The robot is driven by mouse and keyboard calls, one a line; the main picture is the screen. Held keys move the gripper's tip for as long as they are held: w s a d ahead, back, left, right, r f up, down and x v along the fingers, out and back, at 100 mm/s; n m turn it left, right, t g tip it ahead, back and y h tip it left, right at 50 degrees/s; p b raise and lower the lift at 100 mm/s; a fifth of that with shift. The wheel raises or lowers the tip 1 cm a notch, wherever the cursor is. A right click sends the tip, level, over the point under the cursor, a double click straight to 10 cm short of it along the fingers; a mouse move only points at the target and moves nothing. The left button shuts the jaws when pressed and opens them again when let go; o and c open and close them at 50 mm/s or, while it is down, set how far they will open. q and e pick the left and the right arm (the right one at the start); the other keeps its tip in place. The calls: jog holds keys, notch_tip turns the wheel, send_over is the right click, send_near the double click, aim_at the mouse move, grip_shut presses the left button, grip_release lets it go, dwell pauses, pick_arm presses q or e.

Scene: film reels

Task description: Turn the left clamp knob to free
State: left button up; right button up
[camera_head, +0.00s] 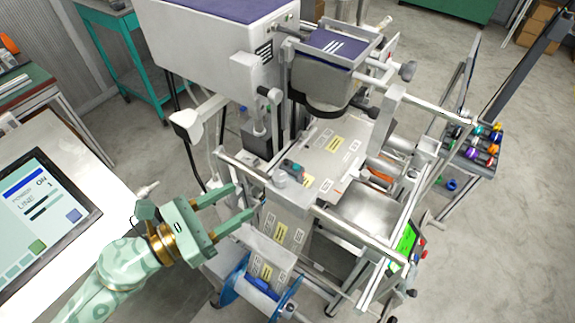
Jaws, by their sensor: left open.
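My left gripper (244,200) is pale green and reaches in from the lower left. Its two fingers are spread apart with nothing between them. They point toward the left side of the grey film machine (325,165). A small round pale grey knob-like part (280,179) stands on the machine's deck, right of the fingertips and apart from them. A small teal and red part (292,167) sits beside it. I cannot tell for sure which part is the left clamp knob, nor its turn position. My right gripper is out of view.
A blue reel (292,298) is mounted low at the machine's front, below my gripper. A touchscreen panel (40,225) lies on the white table at left. Metal rails (352,232) cross the machine's right front. A rack of colored rolls (480,145) stands further right.

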aim_at(288, 179)
pick_arm(q)
jog(key=p+x, duration=0.2)
jog(key=x, duration=0.9)
jog(key=shift+w+d, duration=0.6)
jog(key=shift+d, duration=0.2)
